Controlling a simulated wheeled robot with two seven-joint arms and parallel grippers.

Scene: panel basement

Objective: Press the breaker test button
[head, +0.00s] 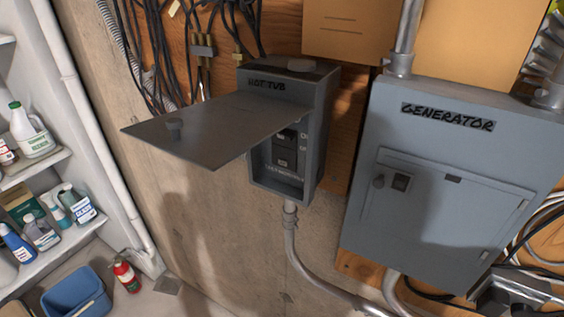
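A small grey breaker box (322,100) labelled "HOT TUB" is mounted on the wall in the middle of the head view. Its cover (205,130) is swung up and sticks out toward the left, with a small round knob on it. A black breaker (285,150) shows inside the box, partly behind the cover. The breaker's test button is too small to make out. Neither of my grippers is in view.
A larger grey "GENERATOR" panel (440,150) with its door closed hangs to the right. A conduit (292,240) runs down from the breaker box. Shelves (40,165) with bottles stand at the left, with a blue bin (75,298) and red bottle (126,277) below.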

